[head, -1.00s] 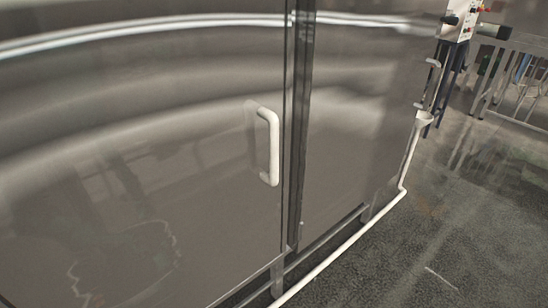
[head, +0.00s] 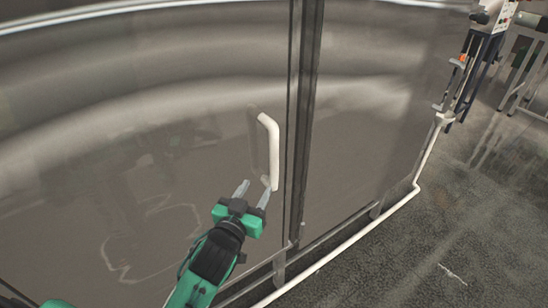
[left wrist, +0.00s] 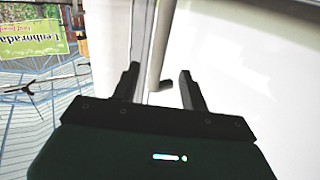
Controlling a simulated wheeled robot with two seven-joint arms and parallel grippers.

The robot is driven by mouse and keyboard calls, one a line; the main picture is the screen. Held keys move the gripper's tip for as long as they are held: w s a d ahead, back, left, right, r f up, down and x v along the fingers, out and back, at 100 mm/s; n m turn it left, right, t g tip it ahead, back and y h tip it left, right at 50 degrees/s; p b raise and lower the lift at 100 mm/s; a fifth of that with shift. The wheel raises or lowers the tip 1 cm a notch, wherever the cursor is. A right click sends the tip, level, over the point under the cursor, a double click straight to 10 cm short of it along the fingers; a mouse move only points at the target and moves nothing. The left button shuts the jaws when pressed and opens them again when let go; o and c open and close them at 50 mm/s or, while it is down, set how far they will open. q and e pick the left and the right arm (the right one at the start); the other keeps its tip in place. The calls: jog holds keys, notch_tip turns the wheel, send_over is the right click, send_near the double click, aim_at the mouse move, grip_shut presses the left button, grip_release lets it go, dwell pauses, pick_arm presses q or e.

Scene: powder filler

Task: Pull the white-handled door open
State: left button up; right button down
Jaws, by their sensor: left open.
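The door (head: 130,150) is a large shiny metal panel at the left in the head view. It looks shut against the vertical frame strip. Its white handle (head: 272,150) is an upright bar near the door's right edge. My left gripper (head: 255,190) is open at the lower end of the handle. My right gripper is not in view.
A second metal panel (head: 365,100) stands right of the frame strip. A white pipe (head: 345,245) runs low along the front. A control box (head: 492,15) is at the top right.

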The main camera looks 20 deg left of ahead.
aim_at(272, 163)
pick_arm(q)
jog(key=w+p, duration=0.1)
jog(key=w, duration=0.3)
jog(key=w+p, duration=0.1)
jog(key=w, duration=0.3)
jog(key=w+p, duration=0.2)
jog(key=w, duration=0.2)
jog(key=shift+w+d, duration=0.15)
jog(key=shift+d, duration=0.25)
jog(key=shift+w, duration=0.35)
jog(key=shift+d+f, duration=0.1)
grip_shut()
